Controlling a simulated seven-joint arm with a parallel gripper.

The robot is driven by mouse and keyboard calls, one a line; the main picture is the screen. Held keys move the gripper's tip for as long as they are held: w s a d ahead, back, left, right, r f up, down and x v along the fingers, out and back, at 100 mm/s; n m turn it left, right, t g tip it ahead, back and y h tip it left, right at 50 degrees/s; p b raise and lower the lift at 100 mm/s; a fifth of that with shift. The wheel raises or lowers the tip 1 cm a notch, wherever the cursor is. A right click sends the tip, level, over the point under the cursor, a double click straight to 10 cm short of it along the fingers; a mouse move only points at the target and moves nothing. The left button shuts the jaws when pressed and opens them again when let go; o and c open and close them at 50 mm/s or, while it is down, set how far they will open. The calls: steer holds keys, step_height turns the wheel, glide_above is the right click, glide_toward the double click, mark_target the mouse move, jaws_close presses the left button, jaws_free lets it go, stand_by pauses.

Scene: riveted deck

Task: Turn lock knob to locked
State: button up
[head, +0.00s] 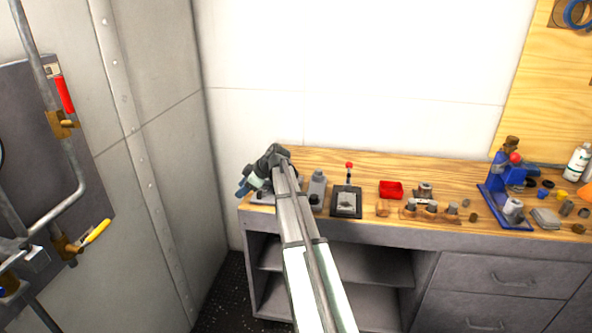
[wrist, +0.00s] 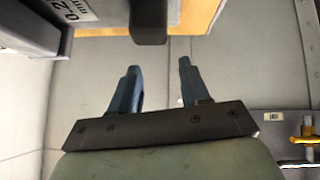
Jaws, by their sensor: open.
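My gripper (head: 243,188) is over the left end of the workbench, its blue fingers pointing left and down. The wrist view shows its two fingers (wrist: 158,65) apart, with nothing between them. A dark rounded bar (wrist: 150,24) sticks into view just beyond the fingertips, apart from them; it may be the lock knob, but I cannot tell. A grey housing (wrist: 30,22) with a printed white label is at the upper left of the wrist view. In the head view my arm hides much of this spot, and the knob's setting is not readable.
The wooden bench (head: 330,160) also holds a lever box (head: 346,203), a red tray (head: 391,188), a block with several pegs (head: 430,212) and a blue press (head: 505,195). Pipes with a red-handled valve (head: 65,95) and a yellow-handled valve (head: 95,233) are on the left wall.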

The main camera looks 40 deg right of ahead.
steer(key=shift+m+g+h, duration=0.3)
steer(key=shift+g+h, duration=0.2)
steer(key=shift+g, duration=0.3)
steer(key=d+r, duration=0.2)
steer(key=d, duration=0.3)
steer(key=d+r, duration=0.2)
steer(key=d, duration=0.3)
steer(key=d+r, duration=0.3)
steer(key=d, duration=0.2)
steer(key=shift+s+d, duration=0.15)
steer(key=shift+s, duration=0.05)
steer(key=s+d+r+m+g+h, duration=0.1)
steer(key=s+d+r, duration=0.15)
steer(key=d, duration=0.25)
steer(key=s+d+r+g, duration=0.1)
steer(key=s+d+r, duration=0.1)
steer(key=d+r, duration=0.3)
steer(key=x, duration=1)
steer(key=d+x, duration=0.1)
steer(key=x, duration=0.3)
steer(key=shift+w+f, duration=0.2)
steer(key=shift+f, duration=0.3)
steer(key=shift+c, duration=0.3)
steer(key=c, duration=0.7)
